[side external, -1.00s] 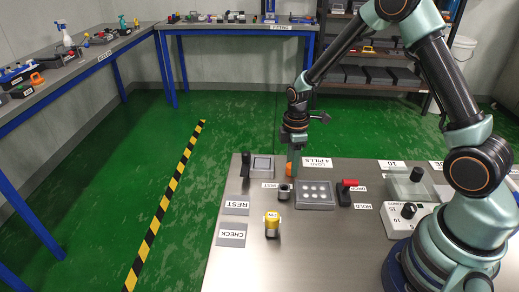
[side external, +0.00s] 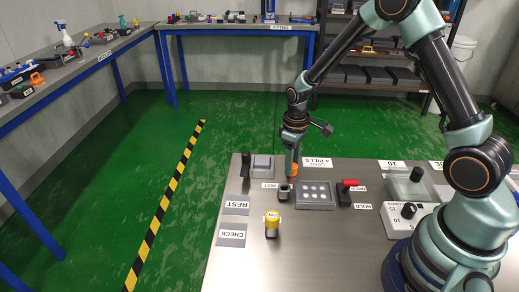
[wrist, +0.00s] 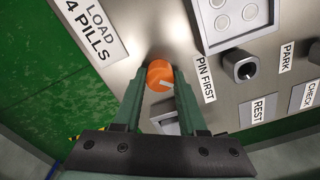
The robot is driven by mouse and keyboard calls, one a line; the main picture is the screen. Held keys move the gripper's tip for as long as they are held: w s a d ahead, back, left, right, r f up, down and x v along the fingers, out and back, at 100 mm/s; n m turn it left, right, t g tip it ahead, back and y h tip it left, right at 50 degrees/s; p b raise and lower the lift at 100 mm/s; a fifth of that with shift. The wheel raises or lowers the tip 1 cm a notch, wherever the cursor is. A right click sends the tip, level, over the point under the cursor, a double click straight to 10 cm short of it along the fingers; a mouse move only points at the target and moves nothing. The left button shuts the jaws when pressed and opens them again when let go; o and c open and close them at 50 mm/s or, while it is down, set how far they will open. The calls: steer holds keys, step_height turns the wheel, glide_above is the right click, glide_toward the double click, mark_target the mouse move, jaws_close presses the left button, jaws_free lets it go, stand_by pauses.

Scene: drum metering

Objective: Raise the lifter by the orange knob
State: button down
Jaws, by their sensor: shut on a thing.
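The orange knob (side external: 291,170) is at the far edge of the metal table, beside the LOAD 4 PILLS label. In the wrist view the orange knob (wrist: 160,74) sits between my fingertips, with a pale mark on its face. My gripper (side external: 292,158) points down from above and is shut on the knob; it also shows in the wrist view (wrist: 158,80). What lies under the knob, including any lifter body, is hidden, and I cannot tell its height.
A grey tray (side external: 329,205) with several white pills stands close by. A dark socket (side external: 285,192) is near it. A red-handled part (side external: 347,187), a yellow-topped part (side external: 271,224) and a black upright handle (side external: 246,163) stand around. The front of the table is bare.

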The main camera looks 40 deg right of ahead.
steer(key=m, duration=0.5)
steer(key=shift+m, duration=0.4)
steer(key=m, duration=0.5)
steer(key=shift+m, duration=0.4)
steer(key=shift+c, duration=2.3)
jaws_free()
steer(key=shift+r, duration=0.1)
step_height(320, 180, up, 12)
